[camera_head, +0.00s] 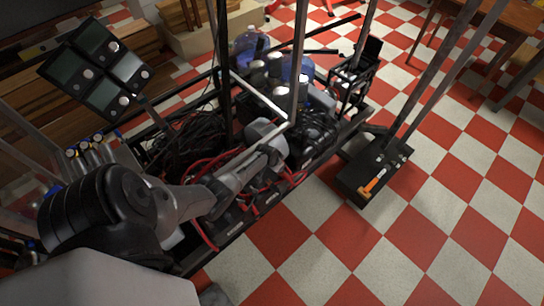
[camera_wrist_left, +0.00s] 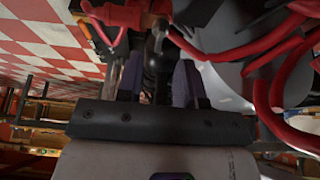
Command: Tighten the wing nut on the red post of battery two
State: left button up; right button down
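My left gripper (camera_wrist_left: 158,72) shows in the wrist view with its two fingers apart, one on each side of a dark gap. A small grey metal post (camera_wrist_left: 159,38) stands just beyond the fingertips, roughly in line with the gap. A red terminal piece (camera_wrist_left: 126,13) with thick red cable lies beside this post. I cannot make out a wing nut's shape or which battery this is. In the head view my left arm reaches over the black batteries (camera_head: 238,216) and red cables (camera_head: 205,162); its fingers cannot be told apart there. My right gripper is not in view.
Red cables (camera_wrist_left: 262,98) loop close on the right of the fingers in the wrist view. Dark frame posts (camera_head: 299,60) rise around the batteries. A black box (camera_head: 352,178) with an orange-handled tool (camera_head: 374,181) stands right of the frame. The checkered floor (camera_head: 440,220) is open.

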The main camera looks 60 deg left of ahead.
pick_arm(q)
jog(key=p+v, duration=0.5)
jog(key=v, duration=0.4)
jog(key=shift+r, duration=0.35)
jog(key=shift+s+d, duration=0.1)
